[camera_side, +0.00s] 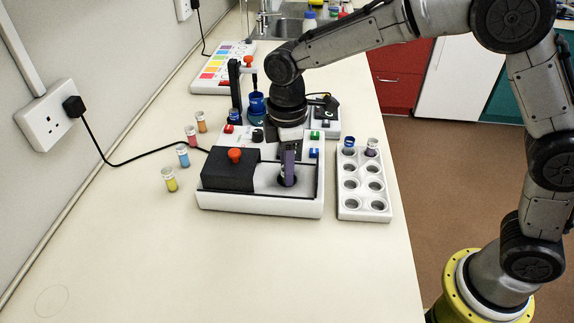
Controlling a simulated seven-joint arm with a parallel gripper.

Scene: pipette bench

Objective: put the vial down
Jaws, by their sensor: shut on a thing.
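My gripper (289,150) points down over the white bench device (262,203) in the middle of the bench. It is shut on a vial (289,168) with a purple-grey look. The vial is upright, with its lower end at the dark round opening in the right part of the device. I cannot tell whether the vial touches the bottom of that opening. My fingers hide part of the vial's top.
A black block (229,172) with a red knob covers the device's left part. Several coloured vials stand left. The front bench is clear.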

